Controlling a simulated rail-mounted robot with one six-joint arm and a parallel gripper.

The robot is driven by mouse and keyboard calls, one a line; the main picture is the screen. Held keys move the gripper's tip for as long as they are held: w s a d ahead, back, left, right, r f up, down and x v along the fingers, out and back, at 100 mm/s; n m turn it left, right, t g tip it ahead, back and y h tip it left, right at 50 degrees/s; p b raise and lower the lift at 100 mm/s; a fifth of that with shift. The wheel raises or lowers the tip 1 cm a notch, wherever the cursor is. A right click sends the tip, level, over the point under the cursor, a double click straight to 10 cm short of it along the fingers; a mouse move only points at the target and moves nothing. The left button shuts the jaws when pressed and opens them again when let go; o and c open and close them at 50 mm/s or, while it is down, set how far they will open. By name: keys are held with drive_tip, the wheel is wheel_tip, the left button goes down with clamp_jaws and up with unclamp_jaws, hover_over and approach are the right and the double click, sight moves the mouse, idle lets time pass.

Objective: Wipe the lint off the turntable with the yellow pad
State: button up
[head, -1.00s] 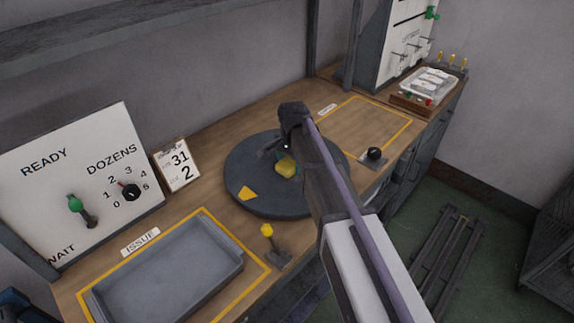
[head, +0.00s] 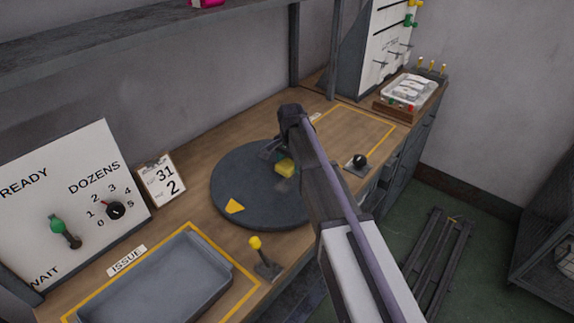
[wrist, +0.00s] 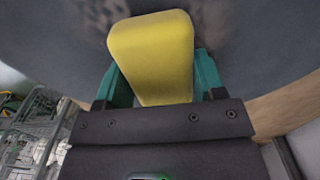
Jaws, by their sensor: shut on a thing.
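The dark round turntable (head: 240,205) sits on the wooden bench, with a yellow mark on its left part. My gripper (head: 278,160) is over the right part of the turntable. It is shut on the yellow pad (head: 285,167), which shows large between the green fingers of my gripper (wrist: 155,80) in the wrist view. The turntable's dark surface (wrist: 255,50) fills the background there. A paler speckled patch, perhaps lint (wrist: 100,14), shows beside the pad's far end. I cannot tell whether the pad touches the surface.
A grey tray (head: 222,262) and a yellow-knobbed lever (head: 264,262) stand in front of the turntable. A READY/WAIT board (head: 65,200) and a date card (head: 162,180) are to the left. A black knob (head: 360,160) is to the right. A shelf (head: 120,45) hangs above.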

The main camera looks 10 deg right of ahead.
sight(271, 192)
drive_tip(key=shift+w+d, duration=1.6)
drive_tip(key=shift+d, duration=0.3)
drive_tip(key=shift+s+d, duration=0.75)
drive_tip(key=shift+s, duration=0.15)
drive_tip(key=shift+s+a+f, duration=0.1)
drive_tip(key=shift+s+a, duration=1.05)
drive_tip(key=shift+a, duration=0.15)
drive_tip(key=shift+s+a, duration=0.5)
drive_tip(key=shift+a, duration=0.2)
drive_tip(key=shift+s+a, duration=0.5)
drive_tip(key=shift+a, duration=0.2)
drive_tip(key=shift+s+a, duration=1.65)
drive_tip(key=shift+a, duration=0.2)
drive_tip(key=shift+s+a, duration=0.55)
drive_tip(key=shift+a, duration=0.15)
drive_tip(key=shift+c, duration=0.2)
drive_tip(key=shift+s+a+f+b, duration=0.1)
drive_tip(key=shift+s+a+b, duration=0.2)
drive_tip(key=shift+s+a, duration=0.85)
